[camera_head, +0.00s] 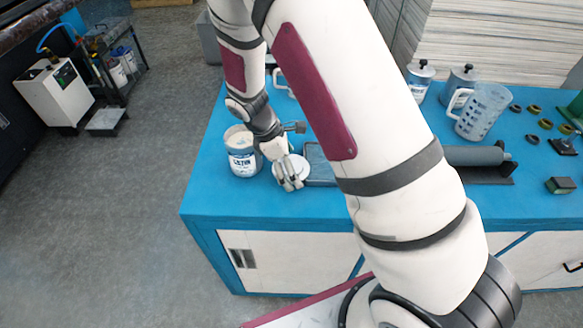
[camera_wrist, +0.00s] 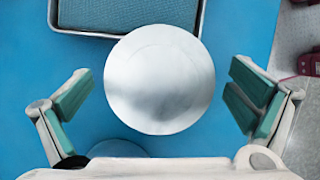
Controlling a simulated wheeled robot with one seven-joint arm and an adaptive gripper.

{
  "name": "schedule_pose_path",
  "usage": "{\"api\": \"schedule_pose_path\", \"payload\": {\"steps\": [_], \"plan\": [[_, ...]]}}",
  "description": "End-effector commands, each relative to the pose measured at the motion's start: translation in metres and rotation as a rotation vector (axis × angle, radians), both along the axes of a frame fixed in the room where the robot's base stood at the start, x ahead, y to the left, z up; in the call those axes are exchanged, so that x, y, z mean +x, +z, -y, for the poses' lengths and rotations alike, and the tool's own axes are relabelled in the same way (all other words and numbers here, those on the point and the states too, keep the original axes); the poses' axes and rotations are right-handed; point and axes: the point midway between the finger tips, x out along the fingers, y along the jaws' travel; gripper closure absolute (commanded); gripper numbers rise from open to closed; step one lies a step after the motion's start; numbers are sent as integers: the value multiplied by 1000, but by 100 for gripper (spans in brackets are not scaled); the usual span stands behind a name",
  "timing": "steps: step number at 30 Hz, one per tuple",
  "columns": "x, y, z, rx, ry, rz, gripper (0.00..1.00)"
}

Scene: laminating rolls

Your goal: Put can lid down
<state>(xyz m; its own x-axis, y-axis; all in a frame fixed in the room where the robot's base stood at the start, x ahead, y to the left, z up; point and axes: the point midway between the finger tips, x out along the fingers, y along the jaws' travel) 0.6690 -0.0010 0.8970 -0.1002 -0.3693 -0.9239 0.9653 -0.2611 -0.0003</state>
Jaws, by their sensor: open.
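The can lid (camera_wrist: 160,80) is a round, pale, shiny disc. In the wrist view it lies between my gripper's (camera_wrist: 163,88) two green-padded fingers, with blue gaps on both sides. The fingers are open and do not touch it. The lid seems to lie flat over the blue table, its upper edge overlapping the tray rim in the picture; whether they touch I cannot tell. In the head view, the lid (camera_head: 297,165) is partly hidden by my gripper (camera_head: 289,182). The can (camera_head: 242,160), white with a blue label, stands upright just left of my gripper.
A dark-rimmed tray (camera_wrist: 62,14) with a blue textured floor lies beside the lid. The blue table (camera_head: 222,195) also holds a measuring jug (camera_head: 483,112), lidded canisters (camera_head: 420,80) and a dark roller (camera_head: 473,156) to the right. The table's front left corner is clear.

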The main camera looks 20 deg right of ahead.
Motion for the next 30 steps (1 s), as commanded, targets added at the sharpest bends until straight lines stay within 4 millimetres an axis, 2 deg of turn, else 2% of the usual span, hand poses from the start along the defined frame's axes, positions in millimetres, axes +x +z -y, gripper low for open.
{"api": "schedule_pose_path", "payload": {"steps": [3, 10, 15, 19, 20, 30], "plan": [[-1, -7, 4, -1, -1, 0, 0], [-1, -8, 4, 0, -1, 0, 0], [-1, -8, 4, 0, -1, 0, 38], [-1, -8, 4, 0, -1, 0, 38], [-1, -8, 4, 0, -1, 0, 42], [0, -3, 4, 1, -1, 2, 42]]}}
